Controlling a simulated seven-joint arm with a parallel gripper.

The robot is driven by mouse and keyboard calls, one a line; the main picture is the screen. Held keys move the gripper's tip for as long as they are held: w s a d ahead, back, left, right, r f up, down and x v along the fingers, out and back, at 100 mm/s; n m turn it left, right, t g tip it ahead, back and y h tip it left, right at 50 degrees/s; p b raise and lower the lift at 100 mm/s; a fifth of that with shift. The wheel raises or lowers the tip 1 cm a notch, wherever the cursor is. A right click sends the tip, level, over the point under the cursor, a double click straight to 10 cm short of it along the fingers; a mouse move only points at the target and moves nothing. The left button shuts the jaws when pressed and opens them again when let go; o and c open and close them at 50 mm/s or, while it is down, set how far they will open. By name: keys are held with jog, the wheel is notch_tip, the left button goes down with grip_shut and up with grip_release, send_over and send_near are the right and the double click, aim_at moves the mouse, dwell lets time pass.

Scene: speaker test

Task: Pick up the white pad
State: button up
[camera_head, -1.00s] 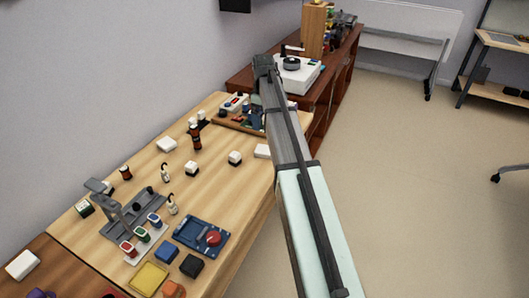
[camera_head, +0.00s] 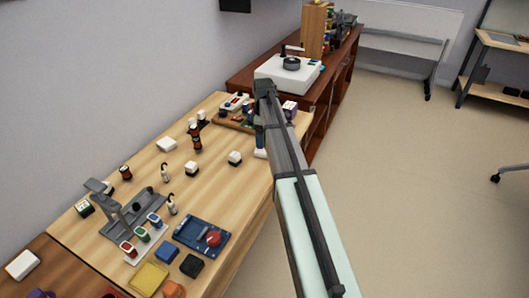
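A small white pad (camera_head: 260,153) lies on the wooden table near its right edge, partly hidden by my arm. My gripper (camera_head: 261,140) hangs down from the end of my arm, just above or at this pad. Its fingers are small and partly hidden, so I cannot tell whether they are open or touching the pad. A third white block (camera_head: 23,265) lies at the lower left on the darker surface.
Black-and-white cubes (camera_head: 235,158) and small bottles (camera_head: 197,138) stand left of the gripper. A wooden tray with parts (camera_head: 232,123) lies behind it. A white turntable-like device (camera_head: 287,72) stands on the brown cabinet. Bare tabletop (camera_head: 225,190) lies in front.

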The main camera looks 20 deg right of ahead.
jog(key=shift+a+f, duration=0.15)
jog(key=shift+f, duration=1.25)
jog(key=shift+a+f, duration=0.15)
jog(key=shift+f, duration=1.2)
jog(key=shift+c, duration=0.4)
jog(key=c, duration=1)
jog(key=shift+c, duration=0.2)
jog(key=shift+r, duration=0.15)
notch_tip(320, 180, up, 10)
